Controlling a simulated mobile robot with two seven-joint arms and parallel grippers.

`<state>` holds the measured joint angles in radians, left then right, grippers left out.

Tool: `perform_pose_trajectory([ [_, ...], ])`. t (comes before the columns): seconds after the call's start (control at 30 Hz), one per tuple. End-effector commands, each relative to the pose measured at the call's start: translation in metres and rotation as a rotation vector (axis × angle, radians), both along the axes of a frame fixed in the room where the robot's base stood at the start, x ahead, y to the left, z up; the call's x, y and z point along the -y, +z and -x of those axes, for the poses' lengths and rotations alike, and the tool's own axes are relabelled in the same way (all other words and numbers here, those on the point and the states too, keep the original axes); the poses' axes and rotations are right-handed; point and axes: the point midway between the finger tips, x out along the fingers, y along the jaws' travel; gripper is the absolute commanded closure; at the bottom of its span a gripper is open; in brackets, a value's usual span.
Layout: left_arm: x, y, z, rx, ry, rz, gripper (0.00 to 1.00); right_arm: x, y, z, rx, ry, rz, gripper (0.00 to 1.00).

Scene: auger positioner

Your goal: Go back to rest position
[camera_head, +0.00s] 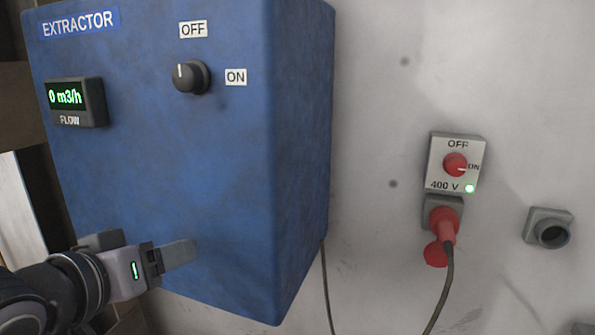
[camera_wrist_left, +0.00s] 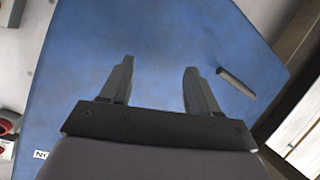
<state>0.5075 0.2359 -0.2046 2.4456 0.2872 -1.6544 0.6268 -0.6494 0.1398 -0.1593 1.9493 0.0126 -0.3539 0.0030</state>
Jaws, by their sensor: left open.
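My left gripper (camera_head: 178,254) is in front of the lower part of the blue extractor box (camera_head: 190,160) in the head view. In the left wrist view its two fingers (camera_wrist_left: 157,85) stand apart with nothing between them, and the blue box (camera_wrist_left: 150,35) lies behind them. The extractor's black knob (camera_head: 192,77) has its mark pointing up toward OFF. The flow display (camera_head: 76,96) reads 0 m3/h. My right gripper shows in neither view.
A red 400 V switch (camera_head: 455,164) on the wall is turned toward ON, with a green light lit. A red plug (camera_head: 441,224) with a cable sits below it. A grey wall socket (camera_head: 549,228) is at the right. The wall between box and switch is mostly clear.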

Motion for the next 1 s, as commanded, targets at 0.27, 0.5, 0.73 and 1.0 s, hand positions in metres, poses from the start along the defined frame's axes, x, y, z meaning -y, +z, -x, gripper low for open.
perform_pose_trajectory([
  [0.27, -0.014, -0.127, 0.034, -0.254, -0.01, -0.149, 0.39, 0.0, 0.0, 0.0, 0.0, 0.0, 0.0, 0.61],
  [0.5, -0.028, -0.221, 0.094, -0.473, -0.053, -0.285, 0.39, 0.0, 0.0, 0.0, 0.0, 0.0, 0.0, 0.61],
  [0.73, -0.041, -0.286, 0.166, -0.671, -0.12, -0.404, 0.39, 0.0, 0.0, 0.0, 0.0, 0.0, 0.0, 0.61],
  [1.0, -0.047, -0.329, 0.208, -0.744, -0.179, -0.481, 0.39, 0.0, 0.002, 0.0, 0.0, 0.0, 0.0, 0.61],
])
